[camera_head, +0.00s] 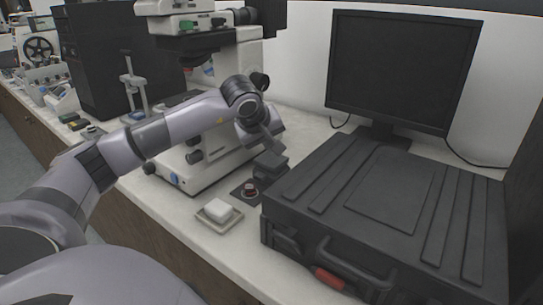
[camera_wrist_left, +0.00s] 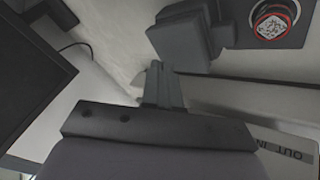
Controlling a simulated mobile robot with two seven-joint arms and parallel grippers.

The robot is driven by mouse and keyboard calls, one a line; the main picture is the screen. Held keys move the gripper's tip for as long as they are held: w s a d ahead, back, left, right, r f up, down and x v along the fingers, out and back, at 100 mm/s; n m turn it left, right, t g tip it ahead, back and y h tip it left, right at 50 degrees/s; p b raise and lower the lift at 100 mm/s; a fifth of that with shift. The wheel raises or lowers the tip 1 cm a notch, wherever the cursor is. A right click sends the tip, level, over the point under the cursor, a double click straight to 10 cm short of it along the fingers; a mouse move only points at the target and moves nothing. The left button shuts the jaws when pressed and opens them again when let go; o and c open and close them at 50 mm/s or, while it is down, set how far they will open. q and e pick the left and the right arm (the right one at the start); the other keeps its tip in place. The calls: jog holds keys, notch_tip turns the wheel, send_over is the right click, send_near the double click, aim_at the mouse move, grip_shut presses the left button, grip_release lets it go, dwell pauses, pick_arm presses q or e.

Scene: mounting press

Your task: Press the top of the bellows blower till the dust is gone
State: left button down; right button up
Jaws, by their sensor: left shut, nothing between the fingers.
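The bellows blower, as far as I can tell, is the dark grey blocky piece (camera_head: 270,164) beside the black case in the head view. It also shows in the wrist view (camera_wrist_left: 184,42). Next to it, a round red-rimmed mount (camera_head: 250,188) sits on a dark plate; in the wrist view its face (camera_wrist_left: 272,20) has pale grey speckles that look like dust. My left gripper (camera_head: 273,146) is shut and empty, just above the blower. In the wrist view its fingertips (camera_wrist_left: 156,66) lie close to the blower's edge; I cannot tell whether they touch. My right gripper is not in view.
A microscope (camera_head: 190,165) stands left of the blower. A large black case (camera_head: 385,200) stands close on the right, with a monitor (camera_head: 400,70) behind it. A small tray (camera_head: 213,223) with a white block lies near the bench's front edge.

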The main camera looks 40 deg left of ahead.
aim_at(270, 160)
pick_arm(q)
notch_tip(270, 160, up, 5)
jog(key=p, duration=0.4)
jog(key=shift+r, duration=0.1)
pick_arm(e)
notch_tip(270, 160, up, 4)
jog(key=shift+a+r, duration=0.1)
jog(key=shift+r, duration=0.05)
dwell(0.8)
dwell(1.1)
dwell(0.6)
pick_arm(q)
jog(key=r+n, duration=0.1)
jog(key=n, duration=0.4)
jog(key=r+n+t, duration=0.1)
jog(key=n, duration=0.5)
jog(key=r+n, duration=0.1)
jog(key=n, duration=0.5)
jog(key=shift+s+d+r+t+p, duration=0.2)
jog(key=shift+r+t+p, duration=0.1)
jog(key=shift+t, duration=0.1)
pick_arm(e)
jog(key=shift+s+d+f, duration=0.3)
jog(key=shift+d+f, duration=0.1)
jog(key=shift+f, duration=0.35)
